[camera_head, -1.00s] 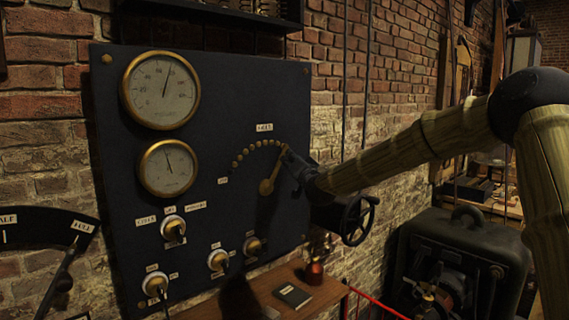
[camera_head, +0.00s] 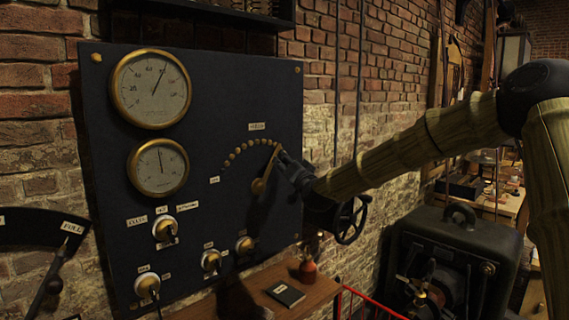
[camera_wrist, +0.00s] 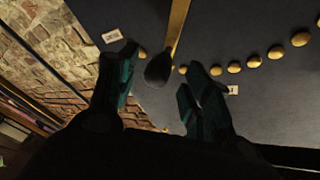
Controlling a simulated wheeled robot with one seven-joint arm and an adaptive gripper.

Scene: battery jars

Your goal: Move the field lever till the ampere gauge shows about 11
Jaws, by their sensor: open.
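The field lever (camera_head: 266,170) is a brass arm on the dark panel, pointing up and right from its pivot. In the wrist view its brass bar (camera_wrist: 179,25) ends in a dark knob (camera_wrist: 158,70). My gripper (camera_head: 286,163) is at the lever's upper end; in the wrist view its open fingers (camera_wrist: 157,82) stand either side of the knob, apparently apart from it. The small lower gauge (camera_head: 158,168) has its needle nearly straight up. The large upper gauge (camera_head: 151,90) has its needle up and right. I cannot read which one shows amperes.
An arc of brass studs (camera_head: 237,153) runs left from the lever's tip. Several knobbed switches (camera_head: 164,229) sit lower on the panel. Below is a wooden shelf (camera_head: 245,296) with a dark book (camera_head: 285,293) and a reddish bottle (camera_head: 307,270). A black handwheel (camera_head: 351,220) is right of the panel.

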